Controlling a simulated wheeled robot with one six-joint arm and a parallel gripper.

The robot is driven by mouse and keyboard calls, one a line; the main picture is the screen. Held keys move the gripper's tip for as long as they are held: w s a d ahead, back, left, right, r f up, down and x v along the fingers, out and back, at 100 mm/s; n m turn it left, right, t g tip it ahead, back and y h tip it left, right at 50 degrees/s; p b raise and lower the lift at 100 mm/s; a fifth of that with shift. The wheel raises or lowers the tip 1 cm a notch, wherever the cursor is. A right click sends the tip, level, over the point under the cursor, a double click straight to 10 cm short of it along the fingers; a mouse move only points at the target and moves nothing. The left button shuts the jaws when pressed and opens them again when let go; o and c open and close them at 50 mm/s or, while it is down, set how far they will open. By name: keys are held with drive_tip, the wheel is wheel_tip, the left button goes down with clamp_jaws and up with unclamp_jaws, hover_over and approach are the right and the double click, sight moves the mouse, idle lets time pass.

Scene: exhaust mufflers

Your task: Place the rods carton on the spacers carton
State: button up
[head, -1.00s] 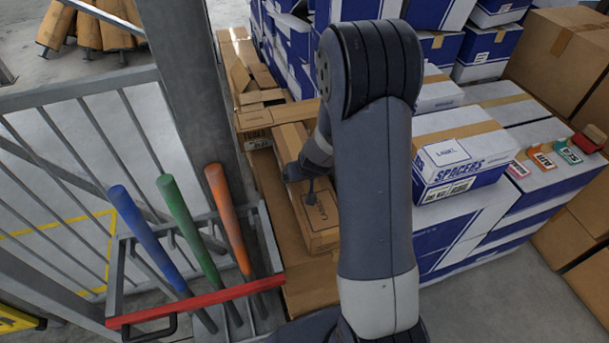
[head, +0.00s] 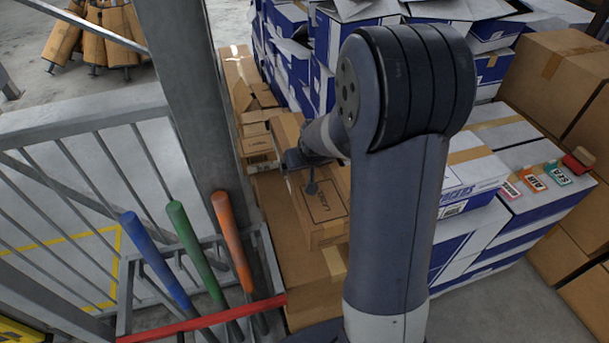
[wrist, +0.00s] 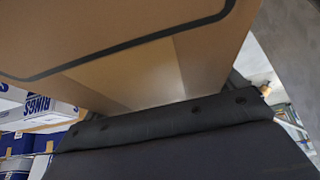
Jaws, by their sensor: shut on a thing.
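A brown carton (head: 325,212), which I take to be the rods carton, hangs from my gripper (head: 300,165) over the brown boxes at the left; its name is not readable. The gripper is shut on it, and the arm hides part of the contact. In the wrist view the carton (wrist: 150,60) fills the upper middle, against the dark gripper (wrist: 185,115). The white and blue spacers carton (head: 472,183) sits on the box stack right of my arm. The arm hides its left part.
Brown boxes (head: 290,255) lie below the held carton. Small coloured tags (head: 533,179) and a red block (head: 578,161) lie on the stack right of the spacers carton. Blue, green and orange bats (head: 232,240) stand in a rack by a grey post (head: 190,100).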

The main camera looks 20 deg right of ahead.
drive_tip(key=shift+r, duration=1.85)
drive_tip(key=s+a+f, duration=0.2)
drive_tip(key=s+f, duration=0.1)
drive_tip(key=f, duration=0.4)
drive_tip(key=s+a+f, duration=0.1)
drive_tip(key=s+f, duration=0.1)
drive_tip(key=f, duration=0.4)
drive_tip(key=w+r+b, duration=0.3)
drive_tip(key=w+r, duration=0.1)
drive_tip(key=shift+r+b, duration=0.35)
drive_tip(key=shift+b, duration=0.05)
wheel_tip(320, 180, up, 7)
drive_tip(key=b, duration=0.3)
hover_over(295, 214)
drive_tip(key=shift+r, duration=0.6)
wheel_tip(295, 214, down, 18)
drive_tip(key=shift+r+b, duration=0.2)
drive_tip(key=shift+b, duration=0.75)
drive_tip(key=shift+f, duration=0.1)
